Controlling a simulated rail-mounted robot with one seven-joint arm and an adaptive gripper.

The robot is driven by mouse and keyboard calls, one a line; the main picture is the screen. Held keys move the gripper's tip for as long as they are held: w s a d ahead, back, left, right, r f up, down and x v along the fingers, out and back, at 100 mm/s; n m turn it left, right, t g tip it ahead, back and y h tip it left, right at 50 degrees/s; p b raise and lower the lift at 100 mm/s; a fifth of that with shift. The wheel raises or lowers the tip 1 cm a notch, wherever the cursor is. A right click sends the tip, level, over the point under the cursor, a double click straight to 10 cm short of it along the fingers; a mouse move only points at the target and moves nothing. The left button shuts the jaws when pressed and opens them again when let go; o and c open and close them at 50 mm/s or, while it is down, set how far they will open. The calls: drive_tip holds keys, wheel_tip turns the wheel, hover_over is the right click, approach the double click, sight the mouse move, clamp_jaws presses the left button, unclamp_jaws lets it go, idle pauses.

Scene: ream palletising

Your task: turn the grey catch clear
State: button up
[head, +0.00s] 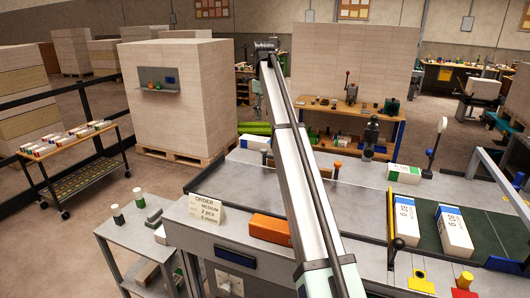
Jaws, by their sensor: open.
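I cannot make out a grey catch with certainty in the head view. Small levers stand around the grey worktable (360,207): one with an orange knob (337,165) at its far side, one with a black ball (398,244) at its near edge, and one with a white top (441,126) at the far right. My arm runs from the bottom middle up to the top middle and covers part of the table. My gripper cannot be made out.
Wrapped reams (454,229) lie on a green belt (485,240) at the right. An orange box (269,229) and an order card (206,209) sit at the table's near edge. A pallet stack (190,110) stands behind, left. The table middle is mostly clear.

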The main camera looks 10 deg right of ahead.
sight(264, 149)
wheel_tip(264, 149, down, 14)
drive_tip(key=p, duration=0.4)
drive_tip(key=shift+f, duration=0.2)
clamp_jaws()
